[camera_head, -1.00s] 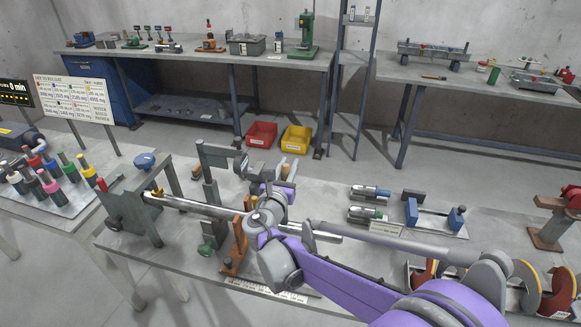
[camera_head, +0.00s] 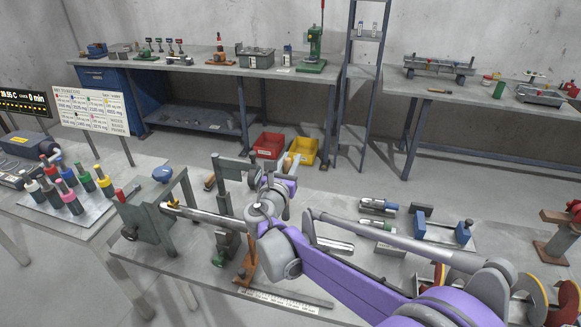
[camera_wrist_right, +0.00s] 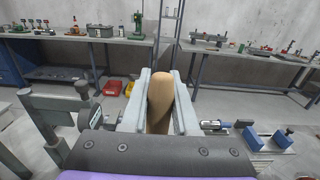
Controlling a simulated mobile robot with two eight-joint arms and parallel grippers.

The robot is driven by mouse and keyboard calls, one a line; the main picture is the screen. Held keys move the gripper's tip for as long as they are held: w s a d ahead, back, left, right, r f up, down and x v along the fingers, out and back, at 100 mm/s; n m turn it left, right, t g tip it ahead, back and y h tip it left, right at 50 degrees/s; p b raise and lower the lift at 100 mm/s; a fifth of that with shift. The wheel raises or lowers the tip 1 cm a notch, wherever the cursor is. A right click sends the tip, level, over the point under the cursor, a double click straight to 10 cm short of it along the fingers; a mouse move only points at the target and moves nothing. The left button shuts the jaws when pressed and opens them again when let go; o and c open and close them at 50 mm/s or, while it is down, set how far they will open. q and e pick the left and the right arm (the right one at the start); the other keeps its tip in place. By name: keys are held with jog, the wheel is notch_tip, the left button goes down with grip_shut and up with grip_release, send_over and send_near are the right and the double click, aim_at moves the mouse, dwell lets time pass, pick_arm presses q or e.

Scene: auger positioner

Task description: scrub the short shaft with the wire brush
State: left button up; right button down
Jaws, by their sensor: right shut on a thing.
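My right gripper (camera_head: 284,178) is above the workbench, with its arm reaching in from the lower right. It is shut on a tan wooden handle, seen between the two fingers in the right wrist view (camera_wrist_right: 160,100); I take it for the wire brush. No bristles show. A bright metal shaft (camera_head: 208,219) lies nearly level in the grey clamp stand (camera_head: 150,225) at the left of the bench. A metal shaft end (camera_head: 335,245) also shows right of my wrist; my arm hides whether they join. I cannot tell which is the short shaft. My left gripper is out of view.
Two small cylindrical tools (camera_head: 378,206) and a blue-ended holder (camera_head: 437,227) lie right of my arm. A rack of coloured-cap bottles (camera_head: 75,205) stands left. Red (camera_head: 269,146) and yellow (camera_head: 302,148) bins sit on the floor behind. A tall grey bracket (camera_head: 222,185) rises near my gripper.

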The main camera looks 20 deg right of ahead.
notch_tip(320, 180, up, 2)
jog(key=shift+r+p, duration=0.1)
jog(key=shift+p, duration=0.25)
dwell(0.8)
